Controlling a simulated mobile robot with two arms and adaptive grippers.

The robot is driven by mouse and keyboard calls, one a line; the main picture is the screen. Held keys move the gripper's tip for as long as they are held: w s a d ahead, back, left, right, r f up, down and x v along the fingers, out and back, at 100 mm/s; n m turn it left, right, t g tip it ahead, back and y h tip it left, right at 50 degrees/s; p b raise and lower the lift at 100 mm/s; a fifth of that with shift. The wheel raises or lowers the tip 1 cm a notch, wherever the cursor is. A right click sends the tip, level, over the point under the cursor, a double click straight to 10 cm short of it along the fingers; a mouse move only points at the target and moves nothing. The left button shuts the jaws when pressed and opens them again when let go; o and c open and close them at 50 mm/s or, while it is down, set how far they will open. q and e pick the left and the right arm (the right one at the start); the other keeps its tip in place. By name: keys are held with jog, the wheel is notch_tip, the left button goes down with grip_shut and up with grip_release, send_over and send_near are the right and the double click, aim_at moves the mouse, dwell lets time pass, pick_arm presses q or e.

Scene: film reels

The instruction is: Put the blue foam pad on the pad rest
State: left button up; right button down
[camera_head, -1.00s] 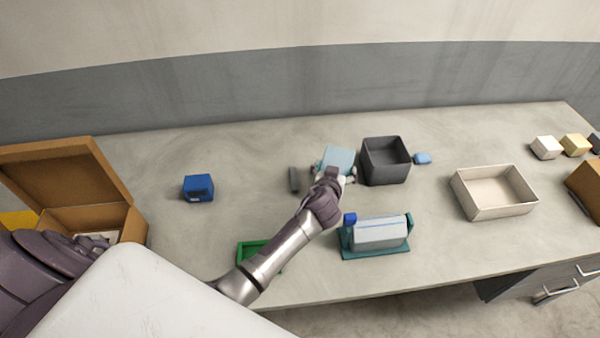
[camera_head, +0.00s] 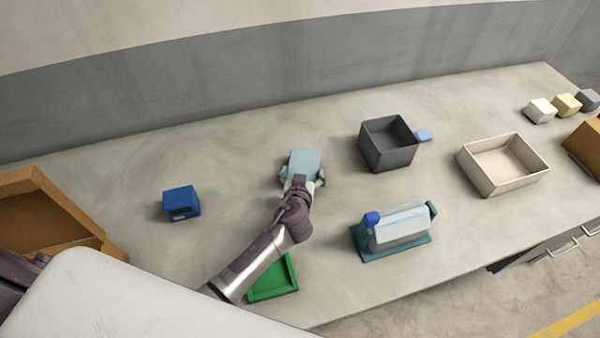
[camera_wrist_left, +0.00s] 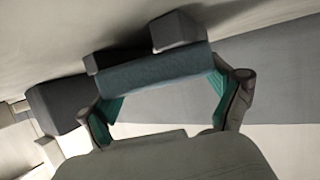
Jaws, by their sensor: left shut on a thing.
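My left gripper (camera_head: 303,176) is shut on the light blue foam pad (camera_head: 304,162), above the middle of the table. In the left wrist view the pad (camera_wrist_left: 158,70) is a blue-grey slab spanning the space between the two teal-lined fingers. A shallow green tray (camera_head: 272,279) lies near the table's front edge, partly hidden by my left forearm. A teal stand (camera_head: 392,245) with a pale body and a blue knob is to the right of the gripper. I cannot tell for sure which thing is the pad rest. My right gripper is not in view.
A dark grey open box (camera_head: 388,146) stands right of the pad, with a small blue piece (camera_head: 424,136) beside it. A beige tray (camera_head: 503,166) is farther right. A blue box (camera_head: 181,202) and a brown box (camera_head: 50,220) are on the left.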

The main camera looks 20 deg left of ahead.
pick_arm(q)
jog(key=o, duration=0.6)
jog(key=shift+s, duration=0.25)
jog(key=shift+o, duration=0.2)
jog(key=shift+s+d+r, duration=0.1)
jog(key=shift+r, duration=0.05)
jog(key=shift+s, duration=0.2)
jog(key=b+v, duration=0.1)
jog(key=v, duration=0.9)
jog(key=shift+s+d+r+b, duration=0.1)
jog(key=shift+s+d+b, duration=0.05)
jog(key=shift+s+b, duration=0.2)
jog(key=shift+s+r, duration=0.25)
jog(key=shift+s, duration=0.05)
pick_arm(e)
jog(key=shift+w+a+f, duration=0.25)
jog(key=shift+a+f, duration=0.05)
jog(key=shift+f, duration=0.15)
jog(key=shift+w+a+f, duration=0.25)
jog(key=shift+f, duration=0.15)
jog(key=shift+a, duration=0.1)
